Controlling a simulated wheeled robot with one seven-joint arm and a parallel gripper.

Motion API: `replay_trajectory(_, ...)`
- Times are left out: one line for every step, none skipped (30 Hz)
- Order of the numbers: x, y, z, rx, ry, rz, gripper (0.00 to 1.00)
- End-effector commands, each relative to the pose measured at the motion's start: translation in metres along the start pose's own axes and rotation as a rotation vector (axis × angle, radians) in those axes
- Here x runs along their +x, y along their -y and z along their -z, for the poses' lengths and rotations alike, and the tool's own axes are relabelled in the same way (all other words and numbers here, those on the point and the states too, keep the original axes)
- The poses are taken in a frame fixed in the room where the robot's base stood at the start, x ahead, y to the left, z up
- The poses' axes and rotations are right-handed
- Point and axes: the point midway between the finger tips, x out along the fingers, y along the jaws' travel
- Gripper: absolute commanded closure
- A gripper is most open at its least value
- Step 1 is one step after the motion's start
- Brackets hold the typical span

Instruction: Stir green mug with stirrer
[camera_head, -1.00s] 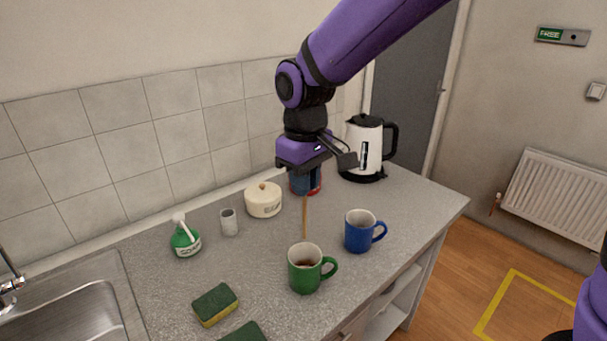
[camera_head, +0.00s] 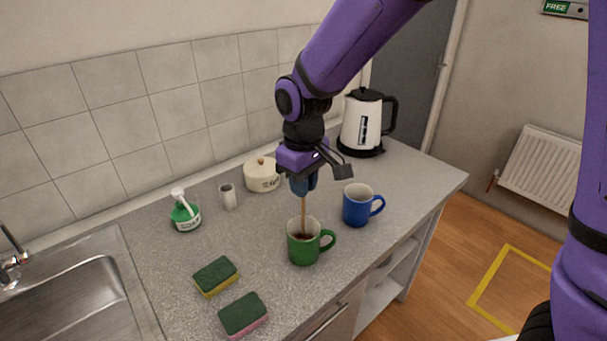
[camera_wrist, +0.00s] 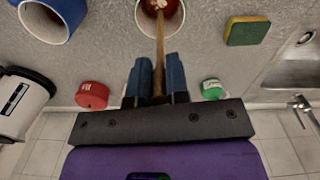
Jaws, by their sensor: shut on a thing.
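The green mug (camera_head: 302,252) stands upright on the counter with dark brown liquid inside and its handle to the right. My gripper (camera_head: 303,186) is above it, its blue fingers shut on the thin wooden stirrer (camera_head: 303,214). The stirrer points down, nearly upright, and its lower end is inside the mug, hidden by the rim and liquid. In the wrist view the stirrer (camera_wrist: 159,45) runs from between the fingers (camera_wrist: 160,62) into the mug (camera_wrist: 139,20), which is cut off at the top edge. Pale bits show on the liquid there.
A blue mug (camera_head: 356,207) stands close right of the green mug. Behind are a cream lidded pot (camera_head: 262,177), a grey cup (camera_head: 228,197), a green-and-white container (camera_head: 186,217) and a kettle (camera_head: 361,125). Two sponges (camera_head: 216,275) (camera_head: 243,315) lie front left, beside the sink (camera_head: 75,300).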

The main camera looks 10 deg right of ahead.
Motion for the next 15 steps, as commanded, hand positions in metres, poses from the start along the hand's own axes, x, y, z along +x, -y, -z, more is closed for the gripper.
replay_trajectory(0.004, 0.0, 0.0, 0.0, 0.002, 0.0, 1.0)
replay_trajectory(0.006, 0.0, -0.001, 0.0, 0.003, 0.001, 1.0)
replay_trajectory(0.009, 0.0, -0.001, 0.0, 0.003, 0.001, 1.0)
replay_trajectory(0.011, 0.0, -0.001, 0.0, 0.003, 0.001, 1.0)
replay_trajectory(0.013, 0.0, -0.001, 0.0, 0.002, 0.0, 1.0)
replay_trajectory(0.016, 0.0, -0.001, 0.0, 0.002, 0.0, 1.0)
replay_trajectory(0.018, 0.0, -0.001, 0.0, 0.002, 0.001, 1.0)
replay_trajectory(0.02, 0.0, -0.001, 0.0, 0.003, 0.001, 1.0)
replay_trajectory(0.023, 0.0, -0.001, 0.0, 0.003, 0.001, 1.0)
replay_trajectory(0.025, 0.0, -0.001, 0.001, 0.003, 0.0, 1.0)
replay_trajectory(0.027, 0.0, 0.0, 0.001, 0.002, 0.0, 1.0)
replay_trajectory(0.029, 0.0, 0.0, 0.001, 0.002, 0.0, 1.0)
replay_trajectory(0.031, 0.0, 0.0, 0.001, 0.002, 0.0, 1.0)
replay_trajectory(0.033, 0.0, -0.001, 0.001, 0.002, 0.0, 1.0)
replay_trajectory(0.036, 0.0, -0.001, 0.001, 0.002, 0.0, 1.0)
